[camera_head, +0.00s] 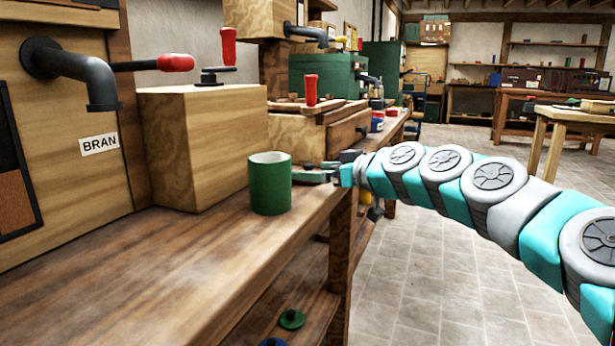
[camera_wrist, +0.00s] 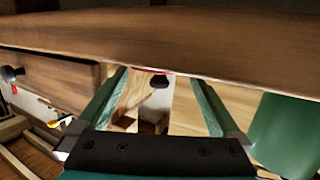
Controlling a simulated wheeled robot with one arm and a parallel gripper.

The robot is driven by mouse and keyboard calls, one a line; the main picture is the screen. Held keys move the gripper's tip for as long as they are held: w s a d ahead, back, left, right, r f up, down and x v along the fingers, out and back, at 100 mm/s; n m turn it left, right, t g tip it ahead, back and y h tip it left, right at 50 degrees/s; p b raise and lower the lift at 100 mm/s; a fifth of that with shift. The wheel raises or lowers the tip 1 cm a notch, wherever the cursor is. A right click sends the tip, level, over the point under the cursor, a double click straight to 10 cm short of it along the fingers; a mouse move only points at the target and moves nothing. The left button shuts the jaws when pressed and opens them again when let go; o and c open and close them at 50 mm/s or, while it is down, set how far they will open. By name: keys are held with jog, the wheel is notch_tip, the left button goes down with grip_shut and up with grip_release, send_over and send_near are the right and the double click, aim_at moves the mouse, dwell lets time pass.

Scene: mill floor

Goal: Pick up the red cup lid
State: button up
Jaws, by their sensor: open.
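In the wrist view, a thin red edge with a dark round knob (camera_wrist: 160,82) shows between my fingers, under a wooden edge. It looks like part of the red cup lid (camera_wrist: 150,71), but most of it is hidden. I cannot pick out the red lid in the head view. My gripper (camera_head: 312,172) is open at the bench's right edge, just right of the green cup (camera_head: 270,184). In the wrist view my gripper (camera_wrist: 160,76) has its two green fingers spread apart, with nothing held. The green cup also shows at the right there (camera_wrist: 285,135).
The wooden bench (camera_head: 150,275) runs along the left. A green lid (camera_head: 291,319) and a partly cut-off blue one (camera_head: 273,342) lie on its lower shelf. Wooden boxes (camera_head: 203,145) with red-handled cranks stand behind. The tiled floor (camera_head: 440,270) at right is open.

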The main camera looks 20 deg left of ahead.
jog(key=shift+x, duration=1.3)
jog(key=shift+c, duration=0.2)
jog(key=shift+f, duration=0.1)
jog(key=c, duration=1.5)
grip_shut()
